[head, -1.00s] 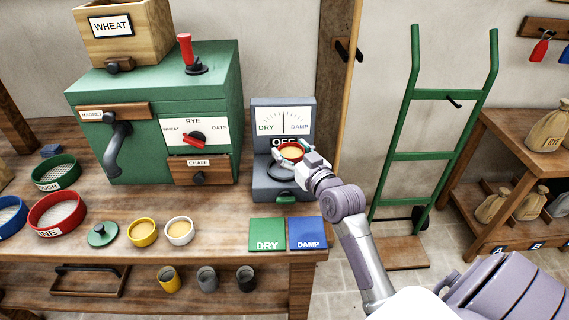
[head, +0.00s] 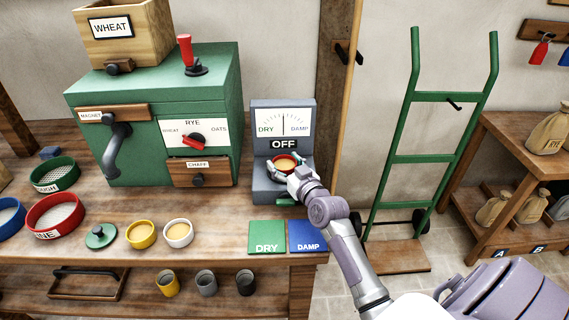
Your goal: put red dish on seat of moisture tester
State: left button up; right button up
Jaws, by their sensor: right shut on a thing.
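The red dish (head: 286,163) holds yellowish grain. My right gripper (head: 288,172) is shut on it and holds it upright at the seat of the moisture tester. The moisture tester (head: 259,181) is a grey unit with a DRY–DAMP dial on its upright back and an OFF sign below the dial. The dish and gripper cover the seat, so I cannot tell whether the dish touches it. My left gripper is not in view.
Green DRY (head: 266,238) and blue DAMP (head: 307,236) mats lie in front of the tester. A yellow dish (head: 141,235) and a white dish (head: 178,234) stand to the left. A green mill (head: 152,80) stands behind them. A green hand truck (head: 395,157) is at right.

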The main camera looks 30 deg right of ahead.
jog(key=o, duration=1.2)
jog(key=shift+f, duration=0.1)
jog(key=shift+c, duration=0.2)
jog(key=s+a, duration=0.1)
jog(key=s, duration=1.1)
jog(key=shift+r, duration=0.45)
